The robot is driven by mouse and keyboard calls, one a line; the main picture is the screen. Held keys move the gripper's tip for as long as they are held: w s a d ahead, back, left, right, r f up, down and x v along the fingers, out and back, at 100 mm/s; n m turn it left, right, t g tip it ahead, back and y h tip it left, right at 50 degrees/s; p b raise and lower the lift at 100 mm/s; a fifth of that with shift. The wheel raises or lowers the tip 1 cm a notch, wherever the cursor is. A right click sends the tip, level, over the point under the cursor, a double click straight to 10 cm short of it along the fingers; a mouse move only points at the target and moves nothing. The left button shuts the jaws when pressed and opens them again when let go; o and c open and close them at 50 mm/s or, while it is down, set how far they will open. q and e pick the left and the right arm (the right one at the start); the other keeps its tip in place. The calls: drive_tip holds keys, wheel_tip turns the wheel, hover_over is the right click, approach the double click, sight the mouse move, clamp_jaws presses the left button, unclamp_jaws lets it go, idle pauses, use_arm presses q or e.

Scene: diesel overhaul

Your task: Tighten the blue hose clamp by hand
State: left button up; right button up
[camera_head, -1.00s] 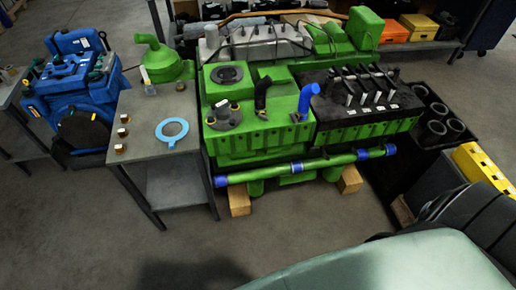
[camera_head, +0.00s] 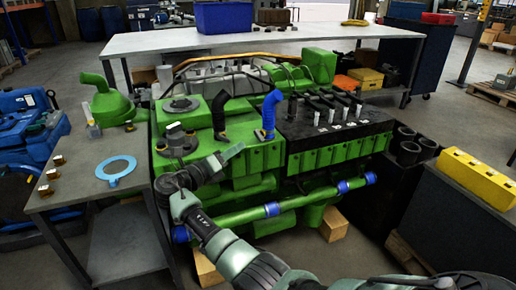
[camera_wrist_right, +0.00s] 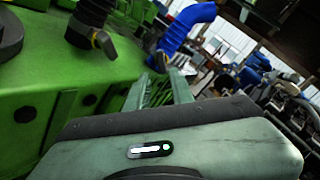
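The blue hose (camera_head: 270,110) stands upright on the green engine (camera_head: 245,158); its clamp (camera_head: 263,135) shows as a small band with a pale tab at the hose's foot. In the right wrist view the blue hose (camera_wrist_right: 185,32) is beyond the fingers, and the clamp (camera_wrist_right: 161,60) is small and partly unclear near the fingertips. My right gripper (camera_head: 237,152) is in front of the engine, left of and below the clamp, apart from it. In the wrist view its two fingers (camera_wrist_right: 162,76) are spread with nothing between them. My left gripper is not in view.
A black hose (camera_head: 219,112) with its own clamp stands left of the blue one. A green pipe with blue bands (camera_head: 240,217) runs along the engine front. A grey side table (camera_head: 90,175) holds a blue ring (camera_head: 116,170). A black rocker block (camera_head: 325,118) lies to the right.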

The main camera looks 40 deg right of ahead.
sight(257, 136)
drive_tip(key=b+x, duration=0.1)
drive_tip(key=x, duration=0.8)
drive_tip(key=shift+s, duration=0.1)
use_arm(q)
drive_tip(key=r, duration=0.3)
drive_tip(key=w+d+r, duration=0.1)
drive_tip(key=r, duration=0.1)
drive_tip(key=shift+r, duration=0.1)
use_arm(e)
drive_tip(key=shift+r, duration=0.1)
clamp_jaws()
